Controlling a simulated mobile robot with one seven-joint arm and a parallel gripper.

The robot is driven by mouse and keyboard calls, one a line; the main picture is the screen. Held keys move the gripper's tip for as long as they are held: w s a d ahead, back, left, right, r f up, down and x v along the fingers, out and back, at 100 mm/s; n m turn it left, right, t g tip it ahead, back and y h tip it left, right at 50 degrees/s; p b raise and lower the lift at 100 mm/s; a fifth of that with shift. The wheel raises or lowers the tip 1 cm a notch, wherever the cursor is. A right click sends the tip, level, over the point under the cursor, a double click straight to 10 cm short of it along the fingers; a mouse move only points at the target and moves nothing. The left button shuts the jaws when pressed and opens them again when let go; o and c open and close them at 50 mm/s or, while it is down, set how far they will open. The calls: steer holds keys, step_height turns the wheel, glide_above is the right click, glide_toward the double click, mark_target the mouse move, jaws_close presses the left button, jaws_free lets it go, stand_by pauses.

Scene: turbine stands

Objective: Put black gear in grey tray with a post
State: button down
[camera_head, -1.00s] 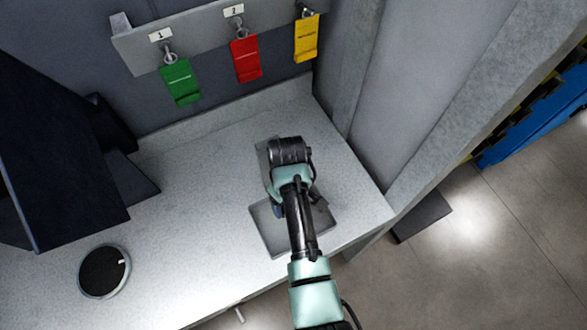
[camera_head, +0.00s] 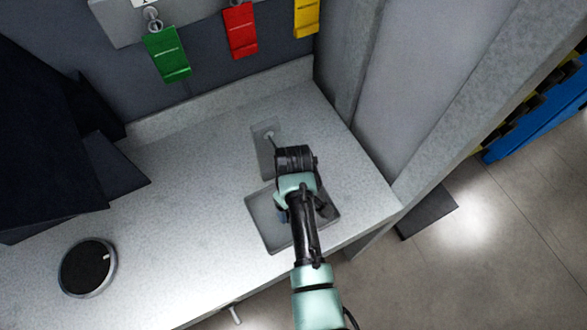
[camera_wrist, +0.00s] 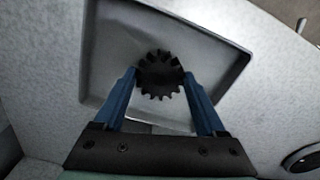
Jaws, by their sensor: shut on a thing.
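My gripper (camera_wrist: 160,84) is shut on the black gear (camera_wrist: 160,72), a toothed disc between its blue fingertips in the wrist view. The gear is over the larger square grey tray (camera_wrist: 97,60), but its height above the floor of the tray is unclear. In the head view my arm covers the gear and part of this larger tray (camera_head: 262,225). The smaller grey tray with a post (camera_head: 262,158) lies just behind my wrist, its post (camera_head: 269,138) showing near the far end. The smaller tray is not seen in the wrist view.
A round black disc with a silver rim (camera_head: 87,267) lies at the worktop's left. A dark angular body (camera_head: 50,150) stands at the back left. Green (camera_head: 167,53), red (camera_head: 240,30) and yellow (camera_head: 306,15) tags hang on the back wall. The worktop between is clear.

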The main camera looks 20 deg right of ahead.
steer(key=shift+f, duration=0.5)
stand_by(0.3)
jaws_free()
step_height(320, 180, up, 7)
steer(key=p, duration=0.7)
stand_by(0.8)
